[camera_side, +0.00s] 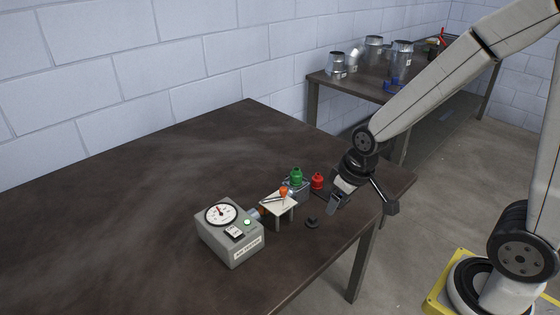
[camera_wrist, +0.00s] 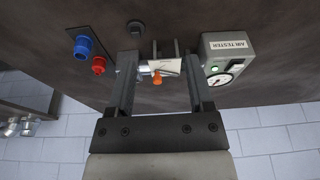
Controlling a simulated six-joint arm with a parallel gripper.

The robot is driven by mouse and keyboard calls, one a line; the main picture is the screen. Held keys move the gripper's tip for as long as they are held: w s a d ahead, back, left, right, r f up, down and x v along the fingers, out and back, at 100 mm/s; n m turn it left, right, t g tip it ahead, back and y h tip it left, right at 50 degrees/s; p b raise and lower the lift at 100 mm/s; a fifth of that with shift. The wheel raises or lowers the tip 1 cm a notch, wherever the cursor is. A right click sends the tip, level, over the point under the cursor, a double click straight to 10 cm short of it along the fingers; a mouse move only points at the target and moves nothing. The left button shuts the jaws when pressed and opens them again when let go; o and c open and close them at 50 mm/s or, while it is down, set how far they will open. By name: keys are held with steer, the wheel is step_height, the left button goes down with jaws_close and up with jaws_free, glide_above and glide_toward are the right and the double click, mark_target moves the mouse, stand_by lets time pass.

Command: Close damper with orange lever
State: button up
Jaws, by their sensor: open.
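The orange lever knob (camera_side: 284,191) stands on a small white plate (camera_side: 280,203) beside the grey air tester. The orange knob also shows in the wrist view (camera_wrist: 157,78), below the white plate (camera_wrist: 164,66) and framed between my two fingers. A thin metal rod lies along the plate. The damper itself is hard to make out. My gripper (camera_side: 337,203) is to the right of the plate in the side view, apart from it. In the wrist view my gripper (camera_wrist: 160,60) has its fingers wide apart, with nothing held.
The air tester (camera_side: 232,240) with a dial stands left of the plate. A green fitting (camera_side: 296,177) and a red fitting (camera_side: 317,181) stand behind it. A black knob (camera_side: 312,222) lies on the table near the front edge. The table's left side is clear.

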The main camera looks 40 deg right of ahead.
mark_target(284, 188)
steer(key=w+d+f+n+t+y, duration=0.1)
steer(key=w+d+n, duration=0.1)
steer(key=w, duration=1.3)
steer(key=shift+w+d+n+t, duration=0.3)
steer(key=shift+w+n, duration=0.05)
steer(key=shift+n, duration=0.05)
steer(key=shift+f, duration=0.15)
steer(key=shift+x, duration=3.85)
jaws_close()
